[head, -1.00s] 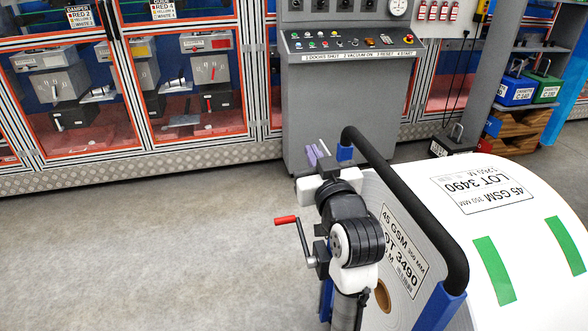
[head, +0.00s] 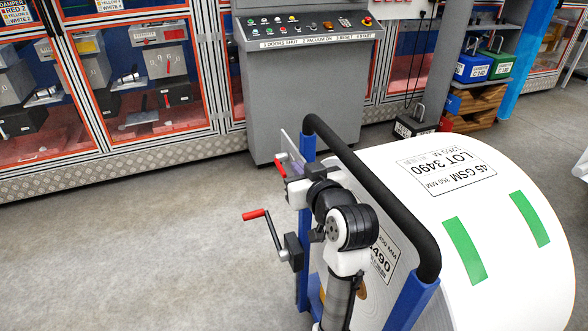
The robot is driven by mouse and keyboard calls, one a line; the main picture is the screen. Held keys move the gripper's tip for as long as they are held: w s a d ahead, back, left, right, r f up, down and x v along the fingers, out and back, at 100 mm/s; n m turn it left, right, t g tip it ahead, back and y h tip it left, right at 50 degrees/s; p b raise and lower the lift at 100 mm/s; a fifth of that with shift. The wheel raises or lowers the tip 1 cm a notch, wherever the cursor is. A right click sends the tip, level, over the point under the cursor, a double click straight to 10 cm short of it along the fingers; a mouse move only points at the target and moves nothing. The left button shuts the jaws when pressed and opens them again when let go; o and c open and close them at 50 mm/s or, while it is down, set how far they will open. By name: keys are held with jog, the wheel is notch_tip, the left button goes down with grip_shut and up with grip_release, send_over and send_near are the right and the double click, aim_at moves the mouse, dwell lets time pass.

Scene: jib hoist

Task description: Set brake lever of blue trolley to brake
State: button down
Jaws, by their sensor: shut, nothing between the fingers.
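The blue trolley (head: 411,304) stands in the foreground with a black handle bar (head: 372,190) and carries a large white paper roll (head: 520,255). On its left blue post sits a dark box with a cranked lever (head: 268,230), its red grip pointing up and left. A second small red-ended part (head: 281,168) shows higher up, beside a pale plate (head: 290,147) at the post. I cannot tell which of the two is the brake lever. My gripper (head: 293,166) is shut and empty close to the second red part; whether they touch is unclear. My wrist hides part of the post.
A grey control console (head: 305,90) stands behind the trolley, with glass-fronted cabinets (head: 140,90) to its left. Blue (head: 480,66) and green boxes sit on a shelf at the back right. The floor (head: 130,250) left of the trolley is clear.

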jog(key=w+a+f+p, duration=0.2)
jog(key=w+f, duration=0.3)
jog(key=w, duration=0.3)
jog(key=shift+w+a+f, duration=0.2)
jog(key=shift+a+f, duration=0.15)
jog(key=shift+a, duration=0.1)
jog(key=shift+f+b, duration=0.2)
jog(key=shift+b, duration=0.25)
jog(key=shift+f+t+b, duration=0.1)
jog(key=shift+t+b, duration=0.2)
jog(key=shift+b, duration=0.3)
